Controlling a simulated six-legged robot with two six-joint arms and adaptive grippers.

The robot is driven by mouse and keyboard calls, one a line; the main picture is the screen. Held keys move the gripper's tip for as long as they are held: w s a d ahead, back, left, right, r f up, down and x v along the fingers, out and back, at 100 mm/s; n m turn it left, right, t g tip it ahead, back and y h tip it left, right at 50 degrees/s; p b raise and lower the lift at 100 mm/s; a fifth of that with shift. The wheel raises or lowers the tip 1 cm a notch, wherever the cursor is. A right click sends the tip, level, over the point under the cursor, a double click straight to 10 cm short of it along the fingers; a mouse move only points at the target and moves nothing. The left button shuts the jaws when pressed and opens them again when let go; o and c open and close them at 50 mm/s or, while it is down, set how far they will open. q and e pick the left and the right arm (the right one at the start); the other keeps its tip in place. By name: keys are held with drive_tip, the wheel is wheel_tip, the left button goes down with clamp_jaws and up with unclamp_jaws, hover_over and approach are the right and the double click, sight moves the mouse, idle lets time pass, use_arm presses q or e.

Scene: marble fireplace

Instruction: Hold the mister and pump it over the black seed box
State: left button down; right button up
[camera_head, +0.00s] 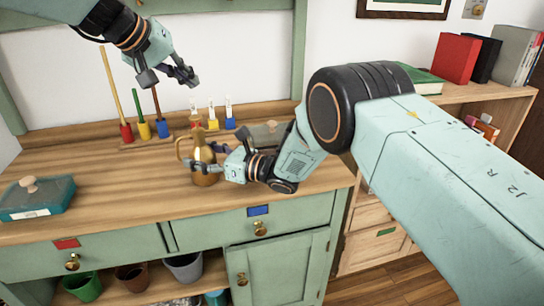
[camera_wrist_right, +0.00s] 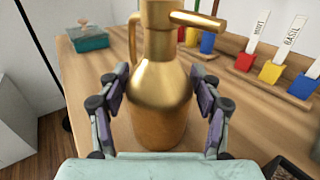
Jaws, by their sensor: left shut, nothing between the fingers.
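The brass-coloured mister (camera_head: 205,178) stands upright on the wooden counter, with a loop handle on its left side in the head view. It fills the middle of the right wrist view (camera_wrist_right: 160,105). My right gripper (camera_head: 208,160) is at the mister, with one finger on each side of its body (camera_wrist_right: 160,80); slight gaps show, so it looks open around it. My left gripper (camera_head: 178,75) is shut and empty, high above the back of the counter. A dark box edge (camera_wrist_right: 285,170), perhaps the black seed box, shows at the lower right of the wrist view, mostly cut off.
A teal lidded box (camera_head: 38,198) sits at the counter's left. Tools stand in red, yellow and blue holders (camera_head: 143,130) at the back, beside labelled markers in coloured blocks (camera_head: 212,123). The counter's left-centre is clear. Pots (camera_head: 135,278) stand on the shelf below.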

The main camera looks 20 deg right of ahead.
drive_tip(key=o, duration=0.3)
drive_tip(key=v, duration=1.2)
drive_tip(key=shift+a, duration=0.1)
drive_tip(key=x, duration=1.2)
use_arm(q)
drive_tip(key=shift+f, duration=0.3)
drive_tip(key=shift+r, duration=0.1)
